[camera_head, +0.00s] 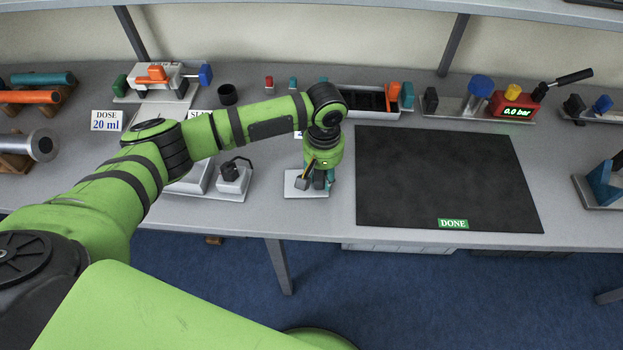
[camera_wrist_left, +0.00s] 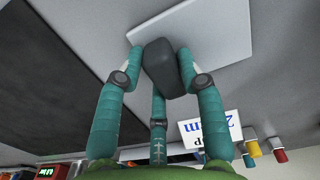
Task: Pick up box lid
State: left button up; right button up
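I cannot pick out a box lid with certainty. My left gripper (camera_head: 319,182) points down over a small pale plate (camera_head: 293,190) left of the black mat. A dark grey block (camera_head: 302,183) is at its fingers. In the left wrist view, the block (camera_wrist_left: 163,60) sits between the teal fingertips of the left gripper (camera_wrist_left: 163,58), over the pale plate (camera_wrist_left: 225,30). The side fingers lie close along it; I cannot tell whether they grip it. The third finger (camera_wrist_left: 158,125) reaches toward its near end. My right gripper is not in view.
A black mat (camera_head: 440,175) with a DONE label lies to the right. A device with a dark handle (camera_head: 233,172) stands left of the gripper. Behind are an open tray (camera_head: 355,90) and a red gauge (camera_head: 512,106). The mat is bare.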

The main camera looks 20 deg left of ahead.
pick_arm(q)
jog(key=shift+c, duration=1.3)
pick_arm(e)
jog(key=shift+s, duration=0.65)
